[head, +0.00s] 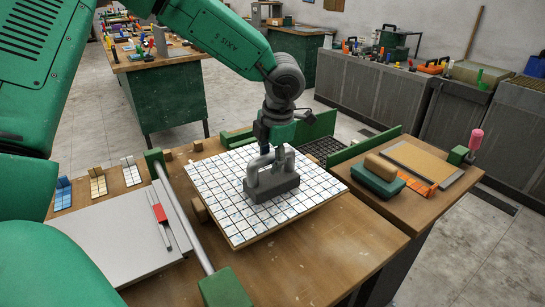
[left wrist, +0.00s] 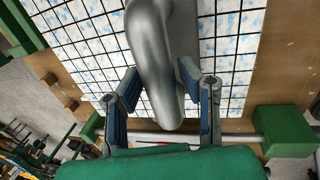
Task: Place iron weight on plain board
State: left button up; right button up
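The iron weight (head: 272,188) is a dark grey block with a thick rounded handle. It sits on the white-and-blue mosaic sheet (head: 218,178) on the workbench. My left gripper (head: 277,150) is at the top of the handle. In the left wrist view its blue-padded fingers (left wrist: 162,88) stand on either side of the weight's handle (left wrist: 153,50), with gaps beside the near end; contact at the tips is hidden. A plain grey board (head: 98,238) lies at the left of the bench. My right gripper is not seen.
A red-handled tool (head: 160,214) lies on the grey board. A metal bar with green ends (head: 184,215) runs between board and mosaic. At right are a sponge-like green block (head: 378,180), a tan block and a tan board (head: 420,160). The bench front is clear.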

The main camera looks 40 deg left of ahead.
aim_at(278, 182)
pick_arm(q)
jog(key=shift+w+d+r, duration=0.1)
jog(key=shift+d+r, duration=0.2)
jog(key=shift+d, duration=0.4)
notch_tip(278, 182, up, 12)
jog(key=d+p, duration=0.1)
jog(key=d, duration=0.1)
jog(key=shift+s+f, duration=0.2)
jog(key=shift+s, duration=0.15)
jog(key=shift+a+f, duration=0.15)
jog(key=shift+a, duration=0.15)
